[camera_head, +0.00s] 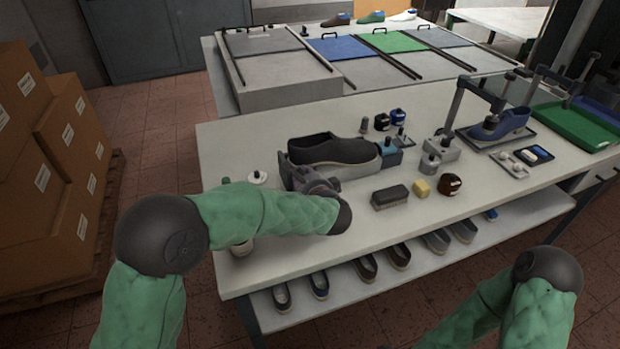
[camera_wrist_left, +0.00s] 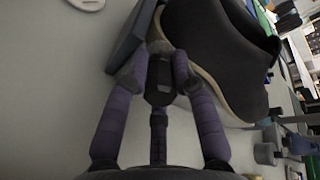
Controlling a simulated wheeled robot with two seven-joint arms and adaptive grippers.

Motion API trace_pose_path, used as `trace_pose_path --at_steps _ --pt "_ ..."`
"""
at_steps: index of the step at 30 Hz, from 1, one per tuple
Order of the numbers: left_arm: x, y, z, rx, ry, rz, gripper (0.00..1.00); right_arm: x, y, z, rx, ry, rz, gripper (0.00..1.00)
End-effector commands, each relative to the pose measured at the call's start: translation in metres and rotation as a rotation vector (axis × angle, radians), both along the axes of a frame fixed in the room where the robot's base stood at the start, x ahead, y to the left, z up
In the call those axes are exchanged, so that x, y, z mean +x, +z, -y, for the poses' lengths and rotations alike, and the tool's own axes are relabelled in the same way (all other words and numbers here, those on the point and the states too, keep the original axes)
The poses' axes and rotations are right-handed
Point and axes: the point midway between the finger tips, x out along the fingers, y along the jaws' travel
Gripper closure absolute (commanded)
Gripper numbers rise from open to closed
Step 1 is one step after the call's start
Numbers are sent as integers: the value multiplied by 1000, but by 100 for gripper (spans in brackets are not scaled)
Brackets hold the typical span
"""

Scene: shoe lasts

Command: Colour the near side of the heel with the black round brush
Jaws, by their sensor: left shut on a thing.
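A black shoe (camera_head: 335,148) with a pale sole is held on a stand near the middle of the table. It fills the top right of the left wrist view (camera_wrist_left: 215,45). My left gripper (camera_head: 312,186) is at the shoe's near left side, partly hidden by my own arm. In the left wrist view its purple fingers (camera_wrist_left: 160,72) are closed around a slim dark thing (camera_wrist_left: 159,92), seemingly the black round brush, close to the shoe's sole edge. Whether the tip touches the shoe, I cannot tell. My right gripper is out of view; only its arm shows.
A blue shoe (camera_head: 499,124) stands under a clamp farther right. More shoes sit on the lower shelf (camera_head: 400,268). The table's near right is clear.

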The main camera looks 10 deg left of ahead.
Motion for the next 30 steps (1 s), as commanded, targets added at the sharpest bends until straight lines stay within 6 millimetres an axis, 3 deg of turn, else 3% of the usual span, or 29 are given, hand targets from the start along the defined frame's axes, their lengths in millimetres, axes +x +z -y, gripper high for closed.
trace_pose_path --at_steps 14,30 --pt "-6 1 -3 1 7 2 100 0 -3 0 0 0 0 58" --pt "-44 1 22 2 2 0 100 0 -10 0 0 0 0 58"
